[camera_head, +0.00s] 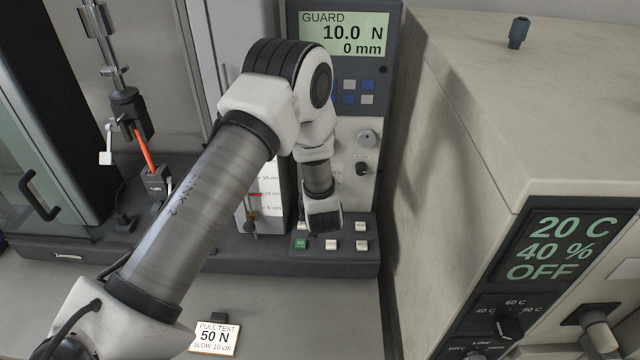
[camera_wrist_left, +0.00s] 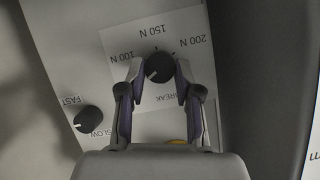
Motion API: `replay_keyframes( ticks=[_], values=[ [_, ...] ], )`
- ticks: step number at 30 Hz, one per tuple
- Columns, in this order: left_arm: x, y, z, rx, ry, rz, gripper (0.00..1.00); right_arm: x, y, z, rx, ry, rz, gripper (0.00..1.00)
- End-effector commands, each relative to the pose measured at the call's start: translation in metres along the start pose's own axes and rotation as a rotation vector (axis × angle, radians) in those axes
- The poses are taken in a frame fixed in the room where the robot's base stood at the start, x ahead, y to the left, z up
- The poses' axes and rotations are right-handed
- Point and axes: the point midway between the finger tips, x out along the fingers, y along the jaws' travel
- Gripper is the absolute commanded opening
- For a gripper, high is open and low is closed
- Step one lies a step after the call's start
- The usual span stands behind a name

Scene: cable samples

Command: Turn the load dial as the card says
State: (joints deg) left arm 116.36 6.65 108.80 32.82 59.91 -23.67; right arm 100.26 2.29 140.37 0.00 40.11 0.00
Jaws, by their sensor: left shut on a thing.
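The card (camera_head: 215,338) lies at the front and reads PULL TEST, 50 N, SLOW 10 cm. My left arm reaches across to the tester's control panel, and my left gripper (camera_head: 322,215) is at its lower part. In the left wrist view, the left gripper (camera_wrist_left: 159,72) is shut on the black load dial (camera_wrist_left: 160,66), one finger on each side. The dial's pale mark points to the lower left. Labels 100 N, 150 N and 200 N stand around its far side. In the head view the gripper hides the dial. My right gripper is out of view.
The tester display (camera_head: 345,35) reads GUARD, 10.0 N, 0 mm. A FAST/SLOW knob (camera_wrist_left: 88,119) sits beside the load dial. Several buttons, one green (camera_head: 301,244), are below the gripper. A large beige chamber (camera_head: 520,110) stands close on the right, its display reading 20 C, 40 %, OFF.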

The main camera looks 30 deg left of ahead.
Motion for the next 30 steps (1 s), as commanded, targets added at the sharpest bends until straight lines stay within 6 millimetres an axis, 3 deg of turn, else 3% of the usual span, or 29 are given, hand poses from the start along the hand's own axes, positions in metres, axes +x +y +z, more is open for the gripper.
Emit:
replay_keyframes(
  ticks=[11,12,13,23,26,30],
  values=[
    [0.001,0.0,-0.001,0.0,0.004,-0.003,0.0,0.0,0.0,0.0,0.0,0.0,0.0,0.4],
    [0.001,0.0,-0.001,0.0,0.004,-0.003,0.47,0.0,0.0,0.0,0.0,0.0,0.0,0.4],
    [0.001,0.0,-0.001,0.0,0.003,-0.003,0.58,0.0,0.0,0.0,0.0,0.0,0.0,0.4],
    [-0.001,0.0,0.0,0.001,0.001,-0.002,0.59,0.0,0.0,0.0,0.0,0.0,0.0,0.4],
    [-0.01,0.0,-0.001,0.001,0.0,-0.001,0.59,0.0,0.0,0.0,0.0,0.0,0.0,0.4],
    [-0.04,0.001,-0.001,0.005,0.001,0.001,0.59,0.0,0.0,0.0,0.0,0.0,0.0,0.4]
  ],
)
